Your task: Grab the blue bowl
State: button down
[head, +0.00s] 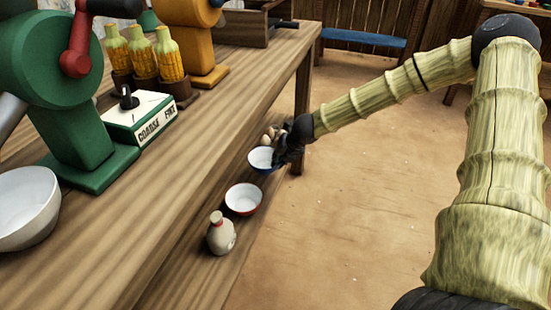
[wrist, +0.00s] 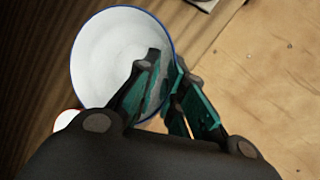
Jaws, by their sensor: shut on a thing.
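The blue bowl (head: 262,159) is white inside with a blue rim and blue outside. In the head view it is at the low shelf beside the table's side. My gripper (head: 285,152) is at the bowl's right edge. In the wrist view the bowl (wrist: 110,60) fills the upper left, and my gripper (wrist: 165,95) is shut on its rim, with one finger inside and one outside. Whether the bowl touches the shelf cannot be told.
A red-rimmed white bowl (head: 243,199) and a beige bottle (head: 221,233) with a red neck band stand nearer on the low shelf (head: 205,278). A green grinder (head: 60,90) and a large white bowl (head: 24,208) stand on the tabletop. The floor (head: 345,210) at right is clear.

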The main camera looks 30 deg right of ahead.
jog(key=s+d+r+p, duration=0.1)
jog(key=s+p, duration=0.3)
jog(key=s, duration=1)
jog(key=shift+d, duration=0.65)
